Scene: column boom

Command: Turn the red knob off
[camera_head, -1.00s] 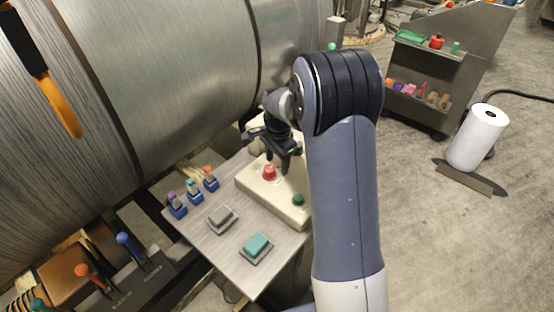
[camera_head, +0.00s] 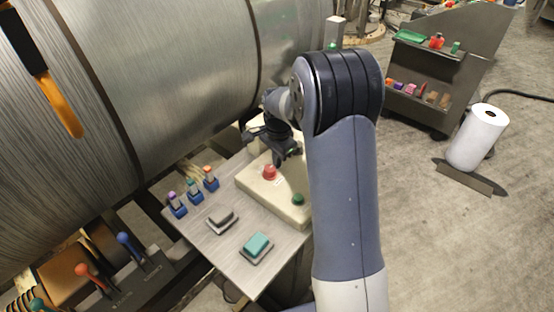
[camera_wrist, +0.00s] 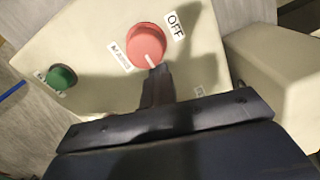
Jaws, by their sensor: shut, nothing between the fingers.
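The red knob (camera_head: 269,173) sits on a cream control box (camera_head: 246,182) and also shows in the wrist view (camera_wrist: 146,42). Its white pointer mark faces down toward my fingertips in the wrist view, not at the OFF label (camera_wrist: 175,25) at its upper right. Another label (camera_wrist: 120,55), hard to read, is at its lower left. My gripper (camera_wrist: 159,72) is shut and empty, its tips at the knob's lower edge in the picture; I cannot tell whether they touch. In the head view my gripper (camera_head: 281,160) is just above and right of the knob.
A green knob or button (camera_head: 298,200) is on the same box. Small switches (camera_head: 194,190), a grey button (camera_head: 222,216) and a teal button (camera_head: 257,244) are on the panel to the left. A large metal drum (camera_head: 180,70) stands behind.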

